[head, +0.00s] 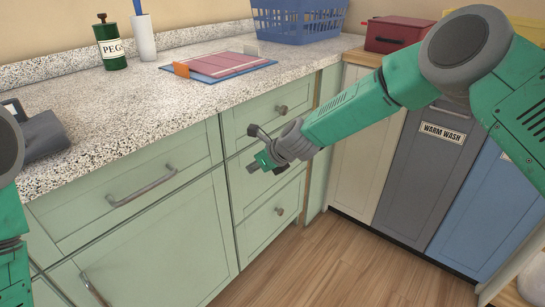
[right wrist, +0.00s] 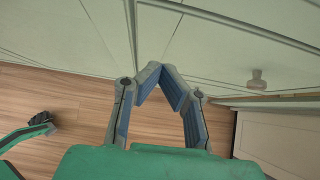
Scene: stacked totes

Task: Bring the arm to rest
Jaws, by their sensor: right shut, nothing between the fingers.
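My right gripper (head: 264,151) hangs in front of the pale green drawers, apart from the counter. Its arm reaches in from the right. In the right wrist view the two blue-padded fingers of this gripper (right wrist: 160,78) come together at the tips, with nothing between them. My left arm shows only in part at the left edge of the head view, and its gripper is outside that view. In the right wrist view a small green limb ends in a dark part that looks like my left gripper (right wrist: 40,118). It is too small to show its state.
Drawer handles (head: 142,188) stick out. A grey WARM WASH bin front (head: 425,170) stands right. Wooden floor (head: 345,265) is clear.

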